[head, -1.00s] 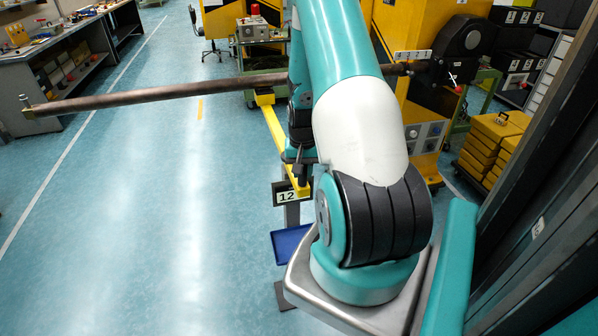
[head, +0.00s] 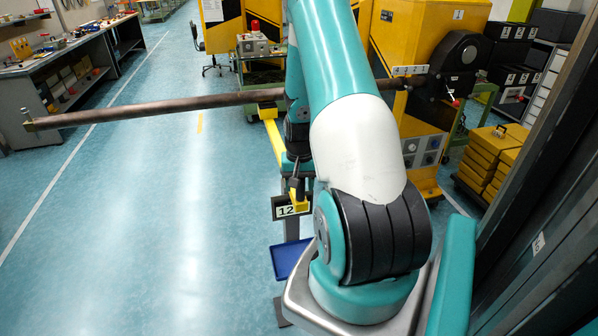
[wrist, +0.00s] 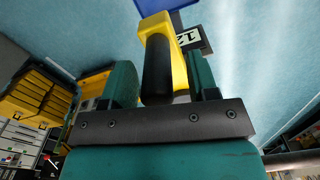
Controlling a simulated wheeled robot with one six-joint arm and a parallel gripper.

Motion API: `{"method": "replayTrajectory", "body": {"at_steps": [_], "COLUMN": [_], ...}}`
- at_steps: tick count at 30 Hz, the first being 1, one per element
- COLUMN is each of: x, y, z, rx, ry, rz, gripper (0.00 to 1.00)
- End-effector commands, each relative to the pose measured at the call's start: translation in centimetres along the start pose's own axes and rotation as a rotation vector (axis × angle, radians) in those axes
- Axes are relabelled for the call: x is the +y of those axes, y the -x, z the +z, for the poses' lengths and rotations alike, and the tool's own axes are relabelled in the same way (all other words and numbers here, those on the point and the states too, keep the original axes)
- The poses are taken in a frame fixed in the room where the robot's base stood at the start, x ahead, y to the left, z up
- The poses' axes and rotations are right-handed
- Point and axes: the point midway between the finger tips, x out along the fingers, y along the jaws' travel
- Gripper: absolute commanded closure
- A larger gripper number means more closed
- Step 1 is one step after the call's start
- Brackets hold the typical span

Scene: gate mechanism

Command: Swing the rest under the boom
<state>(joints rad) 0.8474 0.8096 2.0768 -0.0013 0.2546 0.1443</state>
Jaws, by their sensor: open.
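The boom (head: 160,107) is a long brown pole that crosses the head view from the left to a black pivot housing (head: 461,62) at the right. The rest (head: 273,133) is a yellow bar on a post labelled 12. Its far end shows just below the boom in the picture; I cannot tell whether they touch. My gripper (head: 297,170) is at the near end of the rest, mostly hidden by my arm. In the wrist view, the black handle (wrist: 157,72) of the rest stands between the open fingers of my gripper (wrist: 162,82).
A blue tray (head: 284,260) lies near the post. Yellow cabinets (head: 400,40) stand behind the pivot, and yellow cases (head: 490,160) are stacked at the right. Workbenches (head: 50,75) line the left. The floor at left is clear.

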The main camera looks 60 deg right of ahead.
Motion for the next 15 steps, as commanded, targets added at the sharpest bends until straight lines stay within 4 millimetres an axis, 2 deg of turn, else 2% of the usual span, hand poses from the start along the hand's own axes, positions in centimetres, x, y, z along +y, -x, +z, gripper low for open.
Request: {"method": "replayTrajectory", "body": {"at_steps": [5, 15], "x": [-0.1, -0.1], "y": [2.2, 10.8], "z": [-0.1, -0.1], "rx": [0.006, 0.009], "ry": [0.001, 0.002], "rz": [0.000, -0.002], "gripper": [0.46, 0.46]}}
